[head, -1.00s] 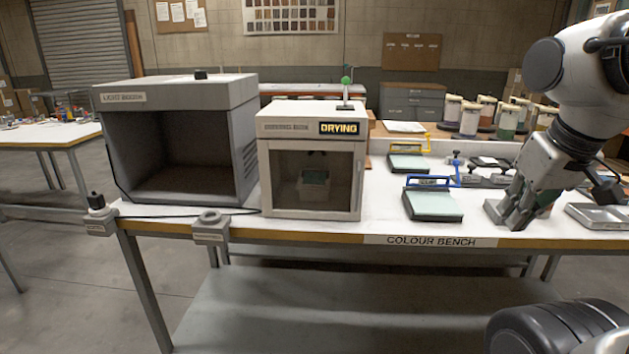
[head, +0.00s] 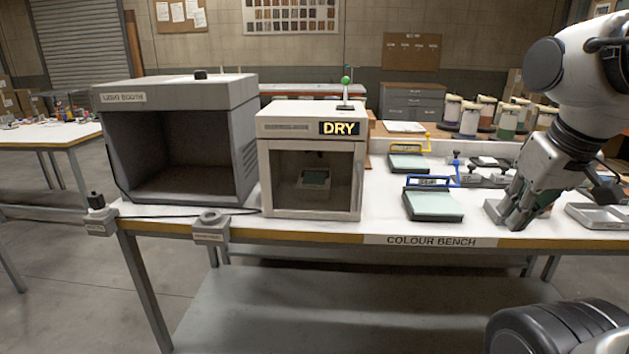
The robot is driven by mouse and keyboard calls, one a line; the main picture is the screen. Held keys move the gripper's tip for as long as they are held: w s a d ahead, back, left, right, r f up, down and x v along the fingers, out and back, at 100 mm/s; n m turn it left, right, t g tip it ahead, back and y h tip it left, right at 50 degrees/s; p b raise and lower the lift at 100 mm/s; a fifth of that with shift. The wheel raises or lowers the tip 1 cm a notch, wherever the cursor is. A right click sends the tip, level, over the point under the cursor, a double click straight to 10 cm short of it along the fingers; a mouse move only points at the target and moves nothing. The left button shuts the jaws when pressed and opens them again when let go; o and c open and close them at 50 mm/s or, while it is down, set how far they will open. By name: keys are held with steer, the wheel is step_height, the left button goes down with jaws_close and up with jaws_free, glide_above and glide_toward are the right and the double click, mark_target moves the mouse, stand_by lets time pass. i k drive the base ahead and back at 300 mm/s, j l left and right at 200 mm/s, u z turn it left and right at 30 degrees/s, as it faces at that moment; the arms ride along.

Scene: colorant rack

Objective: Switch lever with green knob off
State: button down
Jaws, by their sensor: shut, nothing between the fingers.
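The lever with the green knob (head: 346,81) stands upright on top of the small white drying box (head: 311,119), which sits on the colour bench. Behind the box's front window lies a small pale green panel (head: 315,178). My gripper (head: 516,222) is shut and empty, pointing down low over the bench at the right, well away from the lever. Its fingertips are partly hidden by its own body.
A grey light booth (head: 176,91) stands left of the drying box. Pads with a blue handle (head: 433,205) and a yellow handle (head: 408,163) lie between the box and my gripper. A metal tray (head: 598,216) is at the right. Several jars (head: 470,120) stand behind.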

mark_target(345, 81)
steer(key=i+j+z, duration=0.3)
steer(key=j, duration=0.35)
steer(key=j+z, duration=0.25)
steer(key=j, duration=0.45)
steer(key=j+z, duration=0.3)
steer(key=j, duration=0.4)
